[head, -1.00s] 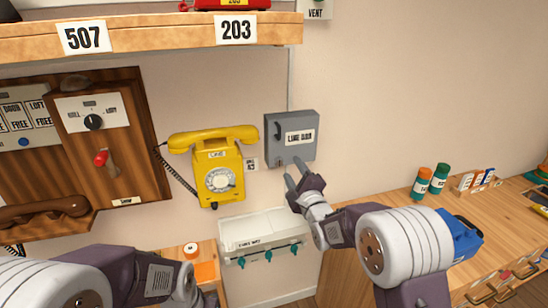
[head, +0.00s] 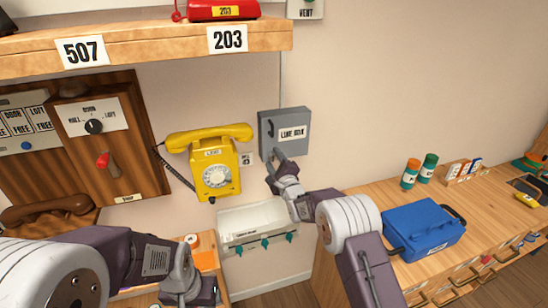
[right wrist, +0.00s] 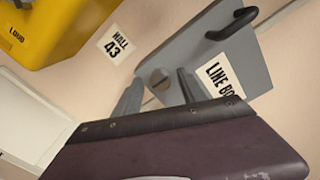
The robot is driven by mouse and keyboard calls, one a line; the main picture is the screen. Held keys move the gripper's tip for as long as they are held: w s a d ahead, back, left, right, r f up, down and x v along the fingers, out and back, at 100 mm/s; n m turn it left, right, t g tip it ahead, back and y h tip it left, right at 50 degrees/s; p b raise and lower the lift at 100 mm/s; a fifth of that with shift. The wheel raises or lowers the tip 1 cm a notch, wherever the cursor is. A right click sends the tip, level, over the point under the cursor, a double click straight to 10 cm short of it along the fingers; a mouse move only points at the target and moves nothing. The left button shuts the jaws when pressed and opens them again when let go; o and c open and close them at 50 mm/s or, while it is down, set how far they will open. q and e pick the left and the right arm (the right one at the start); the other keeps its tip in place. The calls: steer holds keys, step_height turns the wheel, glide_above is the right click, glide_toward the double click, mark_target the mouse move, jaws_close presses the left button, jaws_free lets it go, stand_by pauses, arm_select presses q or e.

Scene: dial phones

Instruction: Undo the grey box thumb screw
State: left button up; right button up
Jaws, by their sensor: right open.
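The grey box (head: 296,121), labelled LINE BOX, hangs on the wall right of the yellow phone. It also shows in the right wrist view (right wrist: 222,62) with a black handle. Its slotted thumb screw (right wrist: 158,77) sits low on the box face in that view. My right gripper (head: 275,160) is at the box's lower edge. In the right wrist view its fingers are open, one on each side of the screw. I cannot tell whether they touch it. My left gripper (head: 190,290) is low in the head view, away from the box; its fingers are unclear.
The yellow phone (head: 216,170) hangs close on the left, with a HALL 43 tag (right wrist: 117,43) between. A white tray with teal hooks (head: 255,228) is below. A wooden shelf (head: 140,42) overhangs above. A blue case (head: 424,230) stands on the right counter. The wall on the right is clear.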

steer(key=shift+w+a, duration=0.1)
steer(key=shift+w, duration=0.05)
steer(key=c, duration=0.4)
jaws_close()
steer(key=shift+f+n+b, duration=0.15)
steer(key=shift+n+b, duration=1.65)
steer(key=shift+b, duration=0.05)
steer(key=n+b, duration=0.3)
steer(key=n, duration=0.1)
steer(key=shift+n+b, duration=0.3)
steer(key=n+b, duration=0.3)
steer(key=n, duration=0.1)
steer(key=n+b, duration=0.3)
steer(key=n, duration=0.3)
steer(key=n+b, duration=0.3)
steer(key=n, duration=0.2)
steer(key=n+b, duration=0.3)
steer(key=n, duration=0.2)
steer(key=shift+n+b, duration=0.3)
steer(key=shift+n, duration=0.1)
steer(key=n+b, duration=0.3)
steer(key=n, duration=0.2)
steer(key=shift+r+n+b, duration=0.15)
steer(key=shift+n+b, duration=0.2)
steer(key=shift+n, duration=0.65)
steer(key=shift+r+n+b, duration=0.1)
steer(key=shift+n+b, duration=0.25)
steer(key=shift+n, duration=0.65)
